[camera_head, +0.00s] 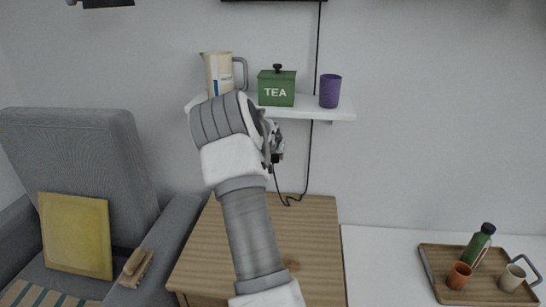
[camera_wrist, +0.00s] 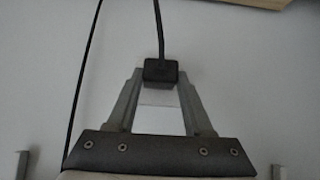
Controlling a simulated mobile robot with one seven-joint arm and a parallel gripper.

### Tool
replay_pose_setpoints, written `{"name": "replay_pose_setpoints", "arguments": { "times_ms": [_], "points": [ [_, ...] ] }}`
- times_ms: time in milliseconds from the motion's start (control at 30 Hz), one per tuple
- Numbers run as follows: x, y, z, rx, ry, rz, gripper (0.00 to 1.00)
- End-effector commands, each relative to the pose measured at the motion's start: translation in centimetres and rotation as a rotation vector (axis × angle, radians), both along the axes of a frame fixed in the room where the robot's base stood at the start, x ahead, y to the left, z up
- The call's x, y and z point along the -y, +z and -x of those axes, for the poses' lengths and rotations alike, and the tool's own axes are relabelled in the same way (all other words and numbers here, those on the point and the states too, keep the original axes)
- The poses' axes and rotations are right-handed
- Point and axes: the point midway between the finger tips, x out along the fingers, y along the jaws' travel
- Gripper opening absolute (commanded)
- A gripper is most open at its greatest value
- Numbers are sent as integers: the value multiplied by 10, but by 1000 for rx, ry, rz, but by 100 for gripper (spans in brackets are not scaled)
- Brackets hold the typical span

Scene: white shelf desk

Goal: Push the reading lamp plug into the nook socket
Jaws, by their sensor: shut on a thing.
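My gripper (camera_wrist: 160,80) is shut on the black plug (camera_wrist: 160,70), which sits between the fingertips in the wrist view. A dark cord (camera_wrist: 157,30) runs up from the plug. In the head view my gripper (camera_head: 275,152) is near the wall, below the white shelf; my arm hides much of it, and the plug cannot be made out. The black cable (camera_head: 308,160) hangs down the wall and loops up towards my gripper. No socket shows clearly; a pale rectangle (camera_wrist: 160,100) lies between the fingers, and I cannot tell what it is.
The white shelf (camera_head: 335,114) holds a jug (camera_head: 218,75), a green tea tin (camera_head: 277,88) and a purple cup (camera_head: 330,91). A wooden table (camera_head: 310,245) lies below. A grey armchair (camera_head: 85,150) stands left; a tray (camera_head: 435,290) with cups and a bottle is right.

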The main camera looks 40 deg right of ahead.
Motion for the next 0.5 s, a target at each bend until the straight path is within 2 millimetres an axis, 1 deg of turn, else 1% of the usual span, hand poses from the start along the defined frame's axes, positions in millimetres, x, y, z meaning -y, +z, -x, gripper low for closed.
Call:
{"name": "replay_pose_setpoints", "arguments": {
  "times_ms": [267, 300, 433, 467, 500],
  "points": [
    [5, 0, -4, -1, 0, -1, 0],
    [5, 0, -4, -1, 0, -1, 58],
    [5, 0, -4, -1, 0, -1, 82],
    [5, 0, -4, -1, 0, -1, 86],
    [5, 0, -4, 0, 0, 0, 86]
  ]
}}
